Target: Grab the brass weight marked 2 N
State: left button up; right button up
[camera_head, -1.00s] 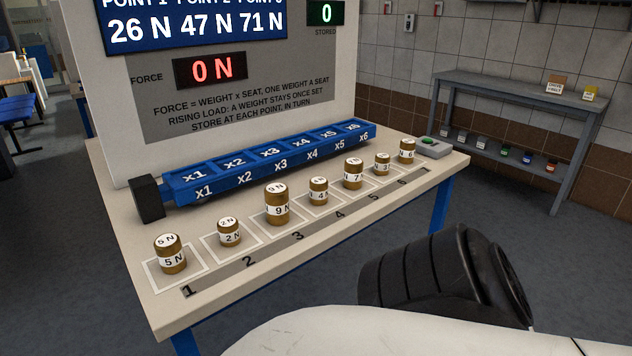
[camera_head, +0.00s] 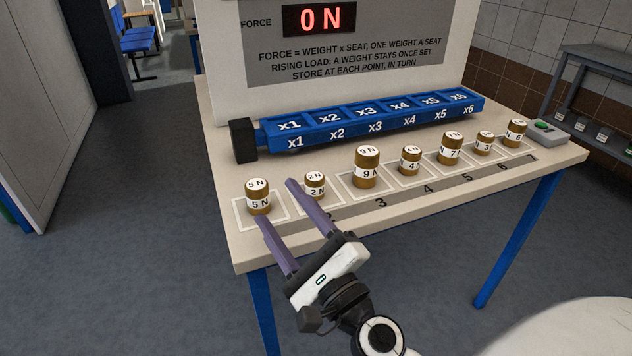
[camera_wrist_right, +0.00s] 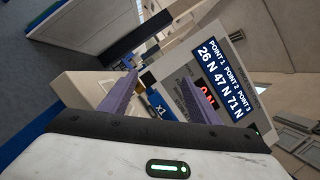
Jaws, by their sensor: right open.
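The brass weight marked 2 N (camera_head: 315,186) is a small brass cylinder with a white band, upright on its square at position 2 of the table. My right gripper (camera_head: 276,202) is open and empty at the table's front edge. One finger reaches close to the front left of the 2 N weight, and the other points toward the 5 N weight (camera_head: 258,197). I cannot tell whether either finger touches a weight. The right wrist view shows both fingers (camera_wrist_right: 153,98) apart with nothing clearly held. My left gripper is not in view.
To the right, the 9 N weight (camera_head: 367,167) and several other brass weights stand in a row. Behind them lies the blue seat bar (camera_head: 375,127) marked x1 to x6. A green button box (camera_head: 548,131) sits at the table's right end. The display reads 0 N (camera_head: 319,20).

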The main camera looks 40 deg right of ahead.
aim_at(317, 182)
jog(key=d+m+h, duration=0.1)
jog(key=m, duration=0.1)
jog(key=d+m+h, duration=0.1)
jog(key=d+m, duration=0.1)
jog(key=d+m+h, duration=0.1)
jog(key=m+h, duration=0.1)
jog(key=shift+w+d+f+m+g, duration=0.25)
jog(key=shift+w+d+m+g, duration=0.05)
jog(key=shift+w+d+g, duration=0.1)
jog(key=d+f+m+g+h, duration=0.1)
jog(key=m, duration=0.1)
jog(key=d+f+m+g+h, duration=0.1)
jog(key=d+m, duration=0.1)
jog(key=m, duration=0.1)
jog(key=d+f+m+g+h, duration=0.1)
jog(key=d+m, duration=0.1)
jog(key=shift+w+f+m, duration=0.1)
jog(key=shift+f+m, duration=0.2)
jog(key=shift+f, duration=0.05)
jog(key=shift+m+g+h, duration=0.3)
jog(key=x, duration=0.4)
jog(key=shift+w+d+f+p, duration=0.15)
jog(key=shift+w+f+p, duration=0.1)
jog(key=shift+p, duration=0.15)
jog(key=x, duration=0.5)
jog(key=shift+w+f, duration=0.15)
jog(key=shift+w, duration=0.25)
jog(key=c, duration=1.3)
